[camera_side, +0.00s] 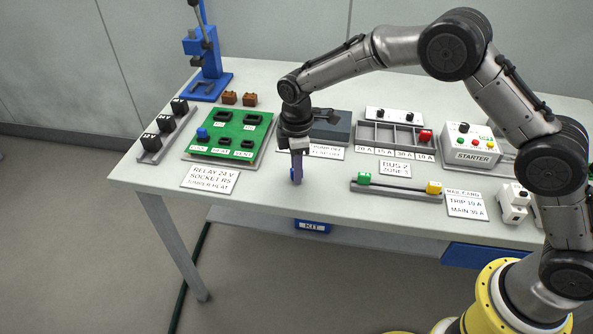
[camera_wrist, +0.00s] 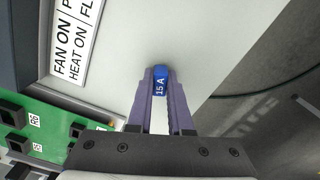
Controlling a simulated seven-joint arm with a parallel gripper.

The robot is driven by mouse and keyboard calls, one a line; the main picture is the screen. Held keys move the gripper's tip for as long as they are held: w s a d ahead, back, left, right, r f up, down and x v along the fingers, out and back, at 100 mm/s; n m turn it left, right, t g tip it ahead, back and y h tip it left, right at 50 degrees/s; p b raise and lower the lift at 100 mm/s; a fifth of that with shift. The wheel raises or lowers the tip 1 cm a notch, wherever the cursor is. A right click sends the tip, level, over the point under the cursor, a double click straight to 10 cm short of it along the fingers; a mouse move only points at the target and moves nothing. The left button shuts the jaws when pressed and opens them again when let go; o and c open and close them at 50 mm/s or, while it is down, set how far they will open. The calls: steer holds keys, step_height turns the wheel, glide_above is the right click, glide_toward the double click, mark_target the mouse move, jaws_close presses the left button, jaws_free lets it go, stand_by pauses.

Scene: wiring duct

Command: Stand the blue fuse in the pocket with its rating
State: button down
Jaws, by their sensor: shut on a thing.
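My gripper (camera_side: 297,173) is shut on the blue fuse (camera_side: 292,175), near the front edge of the table. In the wrist view the blue fuse (camera_wrist: 160,80) sits between the tips of my purple fingers, and its face reads 15 A. I cannot tell whether it touches the table or hangs just above it. The grey pocket block (camera_side: 362,133) stands behind and to the right of my gripper. Its rating labels are small; the second from the left seems to read 15 A (camera_side: 384,152). A red fuse (camera_side: 425,136) stands in the rightmost pocket; the others look empty.
A grey rail with a green (camera_side: 365,178) and a yellow block (camera_side: 433,187) lies between my gripper and the right side. A starter box (camera_side: 468,143) stands right of the pockets. A green relay board (camera_side: 228,135) lies to the left. A dark grey box (camera_side: 335,125) stands behind my gripper.

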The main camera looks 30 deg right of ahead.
steer(key=shift+r, duration=0.5)
step_height(320, 180, up, 2)
steer(key=shift+r, duration=0.2)
steer(key=s+d+r, duration=0.4)
steer(key=s+r, duration=0.6)
steer(key=s, duration=0.3)
steer(key=s+d+m, duration=0.1)
steer(key=d+m, duration=0.3)
steer(key=d, duration=1.7)
glide_above(384, 137)
steer(key=shift+m, duration=0.3)
steer(key=f, duration=0.9)
steer(key=shift+s+f, duration=0.1)
steer(key=shift+s, duration=0.15)
steer(key=shift+w+f, duration=0.2)
steer(key=shift+f, duration=1.55)
